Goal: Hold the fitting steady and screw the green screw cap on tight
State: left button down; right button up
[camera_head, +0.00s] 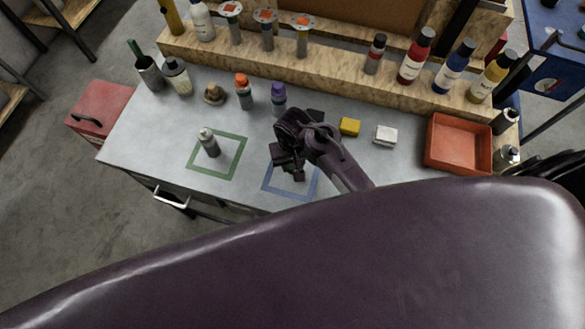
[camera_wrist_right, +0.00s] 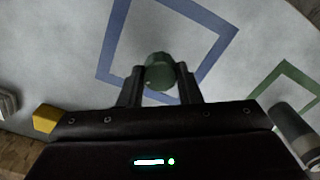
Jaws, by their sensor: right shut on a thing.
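The green screw cap (camera_wrist_right: 159,70) shows in the right wrist view, seen from above between the two fingers of my right gripper (camera_wrist_right: 160,84). The fingers are shut on it over the blue outlined square. In the head view my right gripper (camera_head: 290,170) is above that square, and I cannot make out the cap there. The fitting (camera_head: 209,143), a grey cylinder with a paler narrow top, stands upright in the green outlined square, left of the gripper and apart from it. It also shows at the right edge of the right wrist view (camera_wrist_right: 293,125). My left gripper is out of view.
Orange-topped (camera_head: 244,92) and purple-topped (camera_head: 279,98) bottles stand behind the squares. A yellow block (camera_head: 349,127), a white block (camera_head: 386,135) and a red tray (camera_head: 459,169) lie to the right. A wooden shelf with bottles runs along the back. The bench around the fitting is clear.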

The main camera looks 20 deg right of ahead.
aim_at(293, 165)
jog(key=shift+r, duration=2.65)
jog(key=shift+r, duration=0.15)
